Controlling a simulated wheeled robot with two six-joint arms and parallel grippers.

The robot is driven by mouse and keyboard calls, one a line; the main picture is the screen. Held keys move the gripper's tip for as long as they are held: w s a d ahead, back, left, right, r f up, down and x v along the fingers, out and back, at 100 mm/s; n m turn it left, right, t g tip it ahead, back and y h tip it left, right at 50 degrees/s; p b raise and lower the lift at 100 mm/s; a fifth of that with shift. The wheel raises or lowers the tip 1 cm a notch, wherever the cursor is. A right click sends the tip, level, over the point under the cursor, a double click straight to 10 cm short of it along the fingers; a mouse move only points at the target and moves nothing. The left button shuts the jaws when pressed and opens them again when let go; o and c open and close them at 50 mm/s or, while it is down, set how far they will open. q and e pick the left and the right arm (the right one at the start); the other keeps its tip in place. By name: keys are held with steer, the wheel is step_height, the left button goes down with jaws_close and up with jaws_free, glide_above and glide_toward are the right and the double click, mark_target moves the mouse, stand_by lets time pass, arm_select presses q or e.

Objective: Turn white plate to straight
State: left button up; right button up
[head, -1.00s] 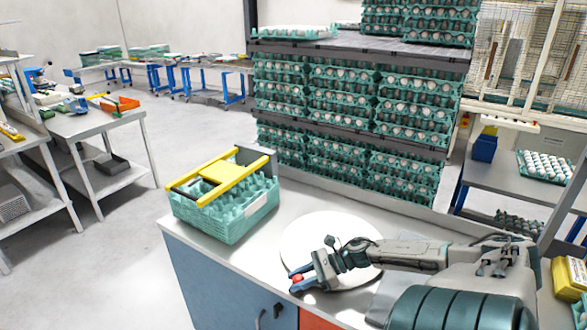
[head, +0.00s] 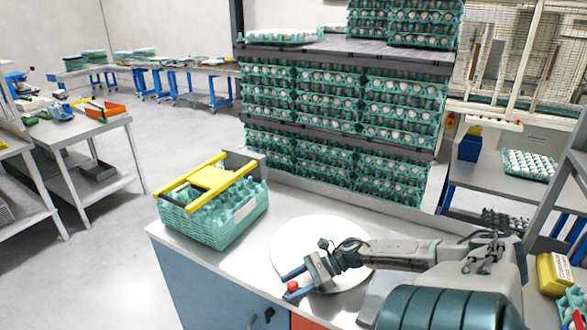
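The round white plate (head: 300,240) lies flat on the light grey worktop, with its lower right part hidden under my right arm. My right gripper (head: 286,287) is at the plate's lower left edge, its two blue fingers pointing left and spread apart. A small red knob (head: 292,286) shows between the fingers, close to the lower one; I cannot tell whether they touch. My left gripper is not in view.
A green basket (head: 222,220) of egg trays with a yellow frame stands on the worktop (head: 180,240), left of the plate. Stacked egg trays (head: 345,115) fill a rack behind. The worktop between basket and plate is clear.

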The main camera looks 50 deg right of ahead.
steer(key=shift+d, duration=0.1)
steer(key=p+v, duration=0.3)
steer(key=v, duration=0.6)
steer(key=shift+s+d+r+p, duration=0.2)
steer(key=shift+p, duration=0.15)
steer(key=shift+s+d+r, duration=0.15)
steer(key=shift+s+d, duration=0.15)
steer(key=shift+d, duration=0.1)
